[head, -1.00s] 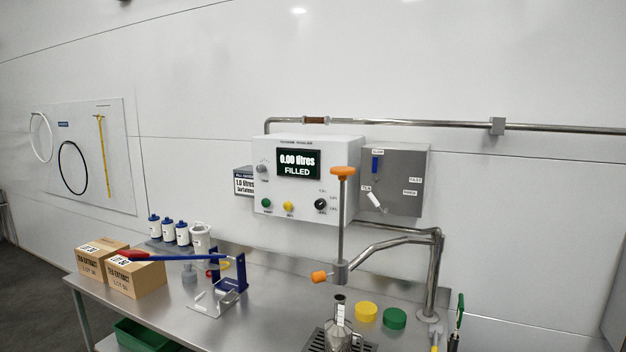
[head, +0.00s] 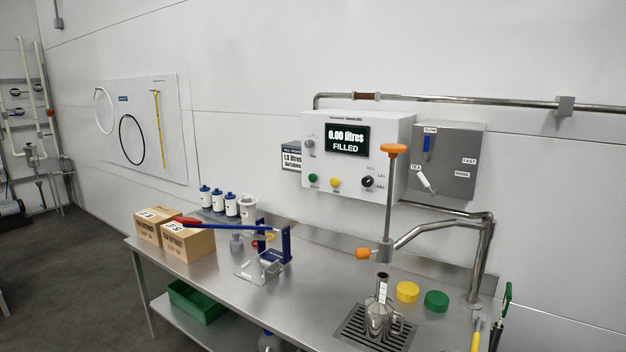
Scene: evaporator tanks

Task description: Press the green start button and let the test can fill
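The white control box (head: 357,156) hangs on the wall above the bench. Its display (head: 347,140) reads "0.00 litres FILLED". The green button (head: 312,178) is at the lower left of its face, left of a yellow button (head: 335,183) and a black knob (head: 367,181). The metal test can (head: 380,318) stands upright on the drain grate (head: 352,328), below the orange-handled filling pipe (head: 388,220). A narrow neck with a white scale rises from the can. Neither of my grippers is in view.
The steel bench (head: 215,268) carries two cardboard boxes (head: 188,241), a blue stand with a red-handled lever (head: 275,248), and several white-and-blue bottles. Yellow (head: 407,291) and green (head: 437,301) caps lie right of the can. A green bin (head: 195,301) sits on the lower shelf.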

